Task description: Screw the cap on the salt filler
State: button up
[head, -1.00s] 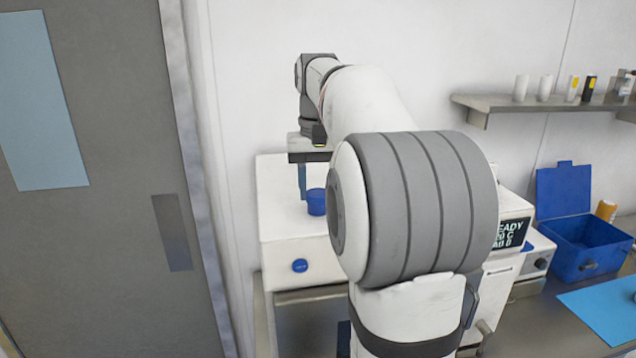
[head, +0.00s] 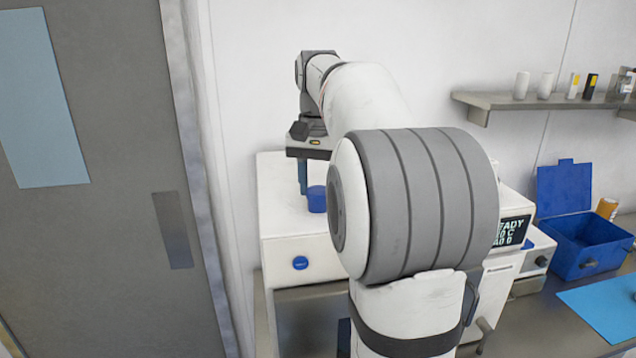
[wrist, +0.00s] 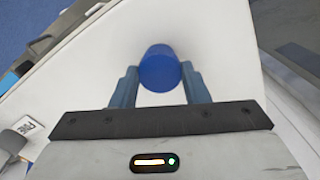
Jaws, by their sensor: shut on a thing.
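The blue round cap (head: 317,199) is at the top of the white machine (head: 283,215), and it also shows in the wrist view (wrist: 160,70). My gripper (wrist: 159,80) has one blue finger on each side of the cap and is shut on it. In the head view my gripper (head: 306,185) points down at the machine top, partly hidden by my own arm. The filler opening under the cap is hidden, so I cannot tell how the cap is seated.
A blue round knob (head: 300,263) is on the machine's front. To the right are a display (head: 512,233), an open blue box (head: 582,250) and a light blue mat (head: 605,305). A wall shelf (head: 540,101) holds several small containers. A grey door (head: 90,180) is at left.

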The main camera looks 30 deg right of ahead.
jog(key=shift+r+m, duration=0.1)
jog(key=shift+m, duration=1.3)
jog(key=m, duration=0.3)
jog(key=o, duration=0.9)
jog(key=n, duration=0.6)
jog(key=shift+n, duration=0.3)
